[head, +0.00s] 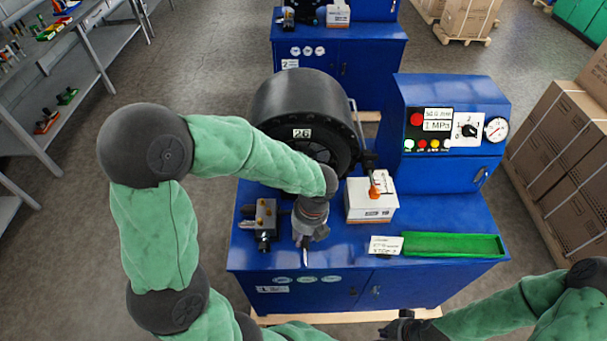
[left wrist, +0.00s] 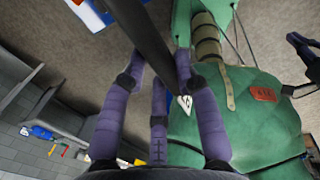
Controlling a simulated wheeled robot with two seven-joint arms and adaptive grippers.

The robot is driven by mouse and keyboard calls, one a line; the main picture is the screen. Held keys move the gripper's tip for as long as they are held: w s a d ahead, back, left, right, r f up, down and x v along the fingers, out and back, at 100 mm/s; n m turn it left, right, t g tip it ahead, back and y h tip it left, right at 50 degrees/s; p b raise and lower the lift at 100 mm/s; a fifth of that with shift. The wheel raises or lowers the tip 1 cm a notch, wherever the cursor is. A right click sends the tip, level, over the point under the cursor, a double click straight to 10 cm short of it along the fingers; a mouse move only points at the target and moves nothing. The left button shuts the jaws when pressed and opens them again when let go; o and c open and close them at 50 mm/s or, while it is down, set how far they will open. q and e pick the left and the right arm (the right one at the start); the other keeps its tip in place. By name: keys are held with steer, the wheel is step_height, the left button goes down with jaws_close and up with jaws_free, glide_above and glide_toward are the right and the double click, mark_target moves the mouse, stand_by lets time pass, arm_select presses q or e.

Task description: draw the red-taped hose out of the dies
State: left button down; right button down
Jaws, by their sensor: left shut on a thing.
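The crimper's black round head (head: 300,95), marked 26, stands at the back of the blue bench. My left arm crosses in front of it, and its die opening is largely hidden. No red tape shows on the visible part. My right gripper (head: 405,325) is at the bottom edge, its fingers unclear.
A white box (head: 370,205) with an orange-red item on top stands right of my left gripper. A green tray (head: 455,245) and a white card (head: 386,245) lie at the front right. A control box (head: 455,120) with a gauge stands behind. The block (head: 265,215) is close on the left.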

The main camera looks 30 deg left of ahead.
arm_select(q)
steer(key=shift+s+d+f, duration=0.1)
steer(key=shift+s+d, duration=0.1)
steer(key=shift+s, duration=0.15)
steer(key=c, duration=0.9)
jaws_free()
steer(key=shift+w, duration=0.15)
steer(key=shift+o, duration=0.2)
steer(key=o, duration=0.9)
steer(key=shift+c, duration=0.2)
steer(key=shift+r, duration=0.2)
steer(key=shift+w+d+r+p, duration=0.15)
steer(key=shift+d+r+p, duration=0.05)
steer(key=shift+r+p, duration=1.6)
steer(key=shift+w+d+r+p, duration=0.1)
steer(key=shift+d+r+p, duration=0.05)
steer(key=shift+r+p, duration=1.6)
steer(key=shift+f, duration=0.2)
